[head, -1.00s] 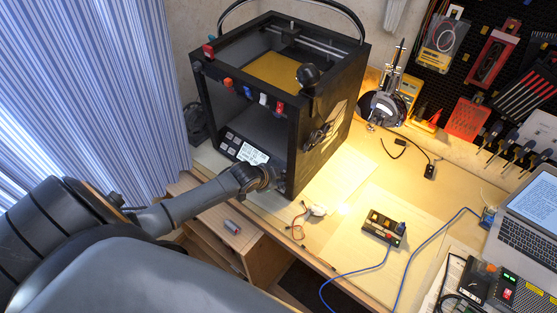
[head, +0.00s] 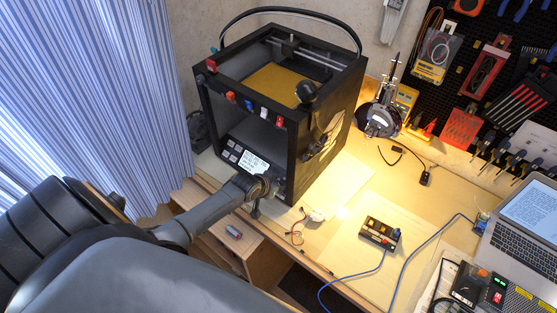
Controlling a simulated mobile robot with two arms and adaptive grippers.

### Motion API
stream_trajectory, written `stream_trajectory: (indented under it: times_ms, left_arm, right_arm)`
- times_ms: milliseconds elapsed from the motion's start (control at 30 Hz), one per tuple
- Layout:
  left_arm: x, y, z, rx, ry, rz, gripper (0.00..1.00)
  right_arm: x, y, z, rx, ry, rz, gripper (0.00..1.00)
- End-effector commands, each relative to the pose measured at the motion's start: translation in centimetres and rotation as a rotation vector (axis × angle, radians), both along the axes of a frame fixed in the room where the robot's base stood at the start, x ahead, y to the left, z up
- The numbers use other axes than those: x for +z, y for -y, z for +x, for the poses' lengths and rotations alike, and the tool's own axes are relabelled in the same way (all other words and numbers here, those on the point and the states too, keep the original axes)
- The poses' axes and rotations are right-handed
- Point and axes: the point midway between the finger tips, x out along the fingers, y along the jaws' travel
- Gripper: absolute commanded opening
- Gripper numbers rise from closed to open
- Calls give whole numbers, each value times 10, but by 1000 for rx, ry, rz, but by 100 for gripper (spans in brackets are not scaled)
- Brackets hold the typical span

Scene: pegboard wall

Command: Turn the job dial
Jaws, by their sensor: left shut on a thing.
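The black box-framed 3D printer (head: 286,178) stands at the back left of the bench. Its low front panel carries a lit screen (head: 256,163) and several pale buttons (head: 232,152). My left gripper (head: 264,188) is at the right end of this panel, just below the screen. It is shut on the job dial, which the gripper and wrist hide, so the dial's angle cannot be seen. My right gripper is not in view.
A small box with switches (head: 380,233) and a blue cable lie on the bench to the right. A laptop (head: 528,220) stands at the far right. Drawers (head: 232,235) are below my left forearm.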

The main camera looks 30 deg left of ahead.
Motion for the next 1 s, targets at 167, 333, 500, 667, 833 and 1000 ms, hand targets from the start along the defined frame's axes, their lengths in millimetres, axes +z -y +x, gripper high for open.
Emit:
stream_trajectory:
  times_ms: [167, 333, 500, 667, 833, 1000]
  left_arm:
    - [-2, 0, -1, 10, -6, -9, 0]
    - [-2, 0, -1, 11, -6, -10, 0]
    - [-2, 0, -2, 10, -6, -9, 32]
    - [-1, 1, -1, 10, -5, -9, 51]
    - [-1, 2, -1, 9, -3, -11, 51]
    - [0, 2, -1, 8, -1, -12, 51]
  right_arm:
    - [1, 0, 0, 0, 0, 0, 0]
    - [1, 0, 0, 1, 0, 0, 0]
    - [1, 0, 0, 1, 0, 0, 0]
    - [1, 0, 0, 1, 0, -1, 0]
    - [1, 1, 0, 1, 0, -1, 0]
    - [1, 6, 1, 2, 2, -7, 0]
